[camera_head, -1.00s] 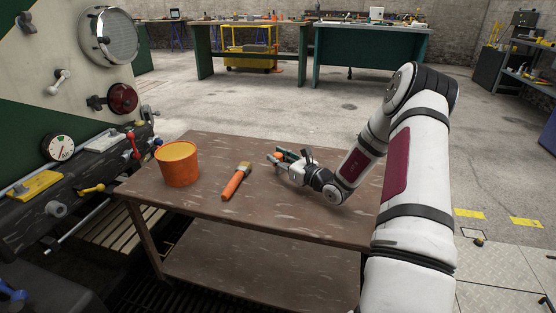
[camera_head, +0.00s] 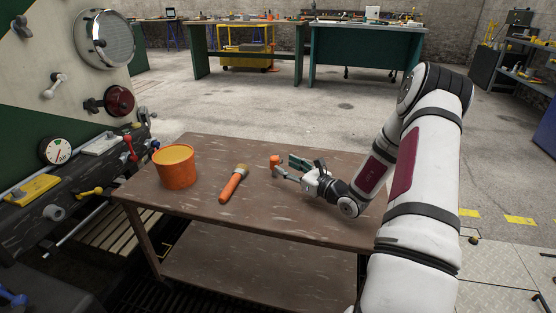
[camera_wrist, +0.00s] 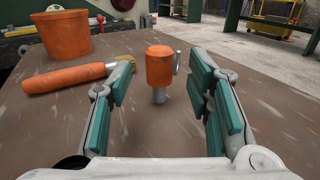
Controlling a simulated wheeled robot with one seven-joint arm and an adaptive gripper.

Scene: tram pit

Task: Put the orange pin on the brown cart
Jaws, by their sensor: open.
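The orange pin (camera_head: 275,161) stands upright on the brown cart (camera_head: 265,226), right of the brush. In the wrist view the pin (camera_wrist: 160,68) has an orange head, a grey metal stem below and a small metal piece on its right side. My gripper (camera_head: 286,167) is open and empty, low over the cart top, just right of the pin. In the wrist view the teal finger pads of my gripper (camera_wrist: 160,95) are spread to either side, and the pin stands apart from them, just beyond the fingertips and centred in the gap.
An orange bucket (camera_head: 175,167) stands on the cart's left part. A brush (camera_head: 233,184) with an orange handle lies between bucket and pin. A machine panel with valves and a gauge (camera_head: 56,151) borders the cart's left. The cart's front middle is clear.

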